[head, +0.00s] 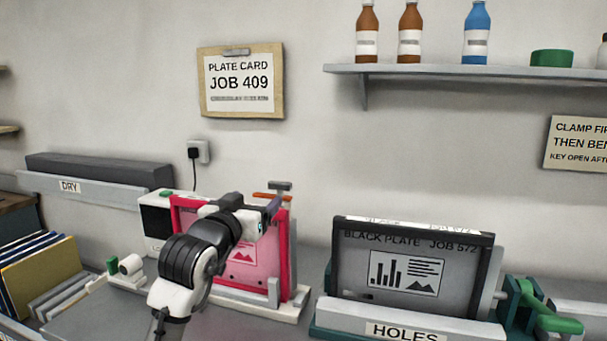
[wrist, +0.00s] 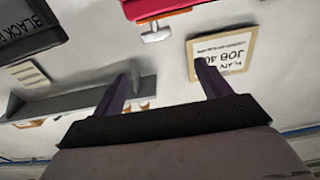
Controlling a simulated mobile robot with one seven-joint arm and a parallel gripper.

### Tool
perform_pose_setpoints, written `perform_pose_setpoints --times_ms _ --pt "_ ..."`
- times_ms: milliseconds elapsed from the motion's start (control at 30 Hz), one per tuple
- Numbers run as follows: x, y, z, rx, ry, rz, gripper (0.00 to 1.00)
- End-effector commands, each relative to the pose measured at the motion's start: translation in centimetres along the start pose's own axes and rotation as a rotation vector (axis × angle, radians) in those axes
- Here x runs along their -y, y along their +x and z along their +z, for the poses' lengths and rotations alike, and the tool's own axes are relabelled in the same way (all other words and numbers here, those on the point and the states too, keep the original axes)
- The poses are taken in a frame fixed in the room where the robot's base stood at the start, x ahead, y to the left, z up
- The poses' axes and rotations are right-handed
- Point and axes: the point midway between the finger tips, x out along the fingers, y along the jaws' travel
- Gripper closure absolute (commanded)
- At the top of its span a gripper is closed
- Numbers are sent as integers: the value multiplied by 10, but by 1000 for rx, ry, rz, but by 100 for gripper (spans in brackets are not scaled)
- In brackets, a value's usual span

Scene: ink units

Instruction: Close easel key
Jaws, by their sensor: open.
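The red plate in its easel frame (head: 287,262) stands upright on a white base at the centre of the bench. At its top right is a grey T-shaped key (head: 280,187) beside an orange strip (head: 271,197). The key (wrist: 155,33) also shows in the upside-down wrist view, below the red frame's edge (wrist: 150,8). My gripper (head: 272,208) is in front of the frame's upper right, just below the key. In the wrist view its two dark fingers (wrist: 160,86) are spread with nothing between them. The key lies beyond the fingertips, apart from them.
A grey black-plate unit (head: 355,290) marked HOLES stands to the right, with a green clamp (head: 540,315) beside it. A shelf (head: 450,70) with bottles is above. A DRY rack (head: 100,187) and folders (head: 45,275) are left. The wall above the key is clear.

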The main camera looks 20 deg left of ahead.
Motion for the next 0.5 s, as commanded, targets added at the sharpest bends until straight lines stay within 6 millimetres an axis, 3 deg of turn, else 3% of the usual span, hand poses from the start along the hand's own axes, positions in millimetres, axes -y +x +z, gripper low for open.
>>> perform_pose_setpoints --times_ms 267,500 --pt "0 21 9 50 -8 7 24" --pt "0 71 8 48 -6 6 24"
